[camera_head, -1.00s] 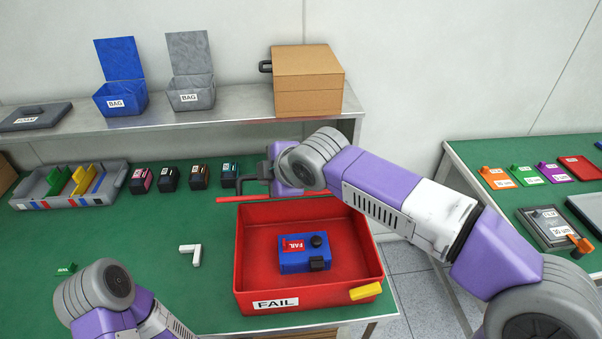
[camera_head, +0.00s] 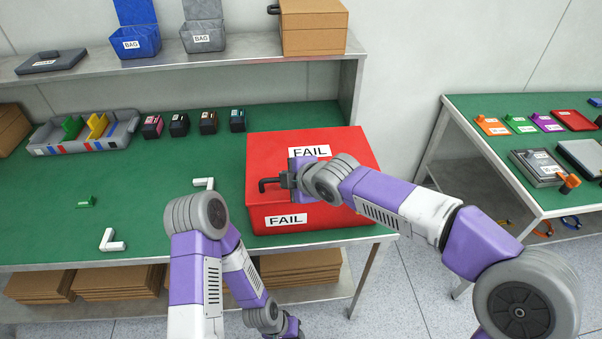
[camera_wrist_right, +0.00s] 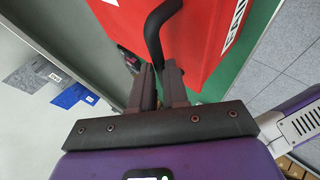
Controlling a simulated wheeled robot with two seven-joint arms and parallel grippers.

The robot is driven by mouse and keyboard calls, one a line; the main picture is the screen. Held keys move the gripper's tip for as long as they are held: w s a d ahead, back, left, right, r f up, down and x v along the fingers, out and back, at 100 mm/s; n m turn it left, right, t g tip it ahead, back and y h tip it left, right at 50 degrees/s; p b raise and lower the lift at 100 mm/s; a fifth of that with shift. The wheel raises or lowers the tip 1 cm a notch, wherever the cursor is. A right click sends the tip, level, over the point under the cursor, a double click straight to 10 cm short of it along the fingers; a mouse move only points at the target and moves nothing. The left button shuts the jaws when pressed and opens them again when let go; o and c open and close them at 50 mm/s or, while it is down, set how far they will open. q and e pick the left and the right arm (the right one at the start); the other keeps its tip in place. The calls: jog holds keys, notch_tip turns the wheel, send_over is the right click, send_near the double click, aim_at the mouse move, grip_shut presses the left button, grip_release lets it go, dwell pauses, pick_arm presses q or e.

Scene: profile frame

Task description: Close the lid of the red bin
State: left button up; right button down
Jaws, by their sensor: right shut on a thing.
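The red bin (camera_head: 330,222) stands near the right front corner of the green bench, with a FAIL label on its front wall. Its red lid (camera_head: 345,142), also labelled FAIL, lies over the top and hides the inside; I see no clear gap along the visible rim. My right gripper (camera_head: 286,181) is shut on the lid's black bent handle (camera_head: 268,186) above the lid. The right wrist view shows the handle (camera_wrist_right: 153,35) between the fingers (camera_wrist_right: 159,72) and the red lid (camera_wrist_right: 195,35) beside it. My left arm is folded at the front; its fingers are out of view.
A grey sorting tray (camera_head: 85,135) and several small printer-like blocks stand at the back of the bench. White L-shaped pieces (camera_head: 112,241) and a green piece (camera_head: 86,202) lie left of the bin. A second table (camera_head: 480,160) stands to the right across a floor gap.

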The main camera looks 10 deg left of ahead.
jog(key=shift+s+a, duration=0.1)
jog(key=shift+s, duration=0.05)
jog(key=c, duration=1.1)
grip_release()
jog(key=shift+r, duration=0.1)
jog(key=shift+c, duration=0.2)
jog(key=p+v, duration=0.2)
jog(key=v, duration=0.5)
jog(key=shift+d+r, duration=0.2)
jog(key=shift+d, duration=0.1)
